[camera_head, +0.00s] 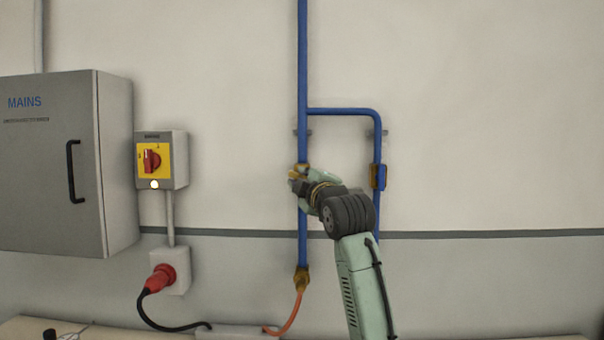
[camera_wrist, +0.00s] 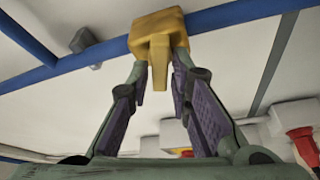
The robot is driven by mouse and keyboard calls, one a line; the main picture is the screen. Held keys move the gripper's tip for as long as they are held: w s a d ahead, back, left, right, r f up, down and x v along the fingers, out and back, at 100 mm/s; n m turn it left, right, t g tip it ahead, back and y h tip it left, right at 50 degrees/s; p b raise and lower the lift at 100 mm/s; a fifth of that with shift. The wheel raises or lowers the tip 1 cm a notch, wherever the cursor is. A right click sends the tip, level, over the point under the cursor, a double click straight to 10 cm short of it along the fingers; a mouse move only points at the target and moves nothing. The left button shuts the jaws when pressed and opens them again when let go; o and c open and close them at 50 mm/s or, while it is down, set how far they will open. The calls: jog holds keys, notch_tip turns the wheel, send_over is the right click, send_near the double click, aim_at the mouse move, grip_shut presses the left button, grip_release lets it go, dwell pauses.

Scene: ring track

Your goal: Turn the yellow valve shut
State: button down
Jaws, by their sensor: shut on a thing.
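The yellow valve (camera_head: 302,168) sits on the vertical blue pipe, mostly hidden behind my gripper (camera_head: 297,184) in the head view. In the wrist view, the valve body (camera_wrist: 158,35) wraps the blue pipe, and its yellow handle (camera_wrist: 158,72) points down towards my palm. My gripper (camera_wrist: 160,80) has its two fingers on either side of this handle, shut on it near the fingertips. The head view is too small to tell the handle's angle to the pipe.
A grey MAINS cabinet (camera_head: 50,165), a red rotary switch (camera_head: 151,161) and a red plug (camera_head: 160,278) are on the left. The wall at right is bare.

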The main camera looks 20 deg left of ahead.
jog(key=shift+n+g+p, duration=0.7)
jog(key=shift+n+p, duration=0.15)
jog(key=shift+n, duration=1.05)
jog(key=shift+a, duration=0.1)
jog(key=c, duration=1.6)
grip_release()
jog(key=shift+s, duration=0.1)
jog(key=v, duration=1.2)
jog(key=shift+r, duration=0.15)
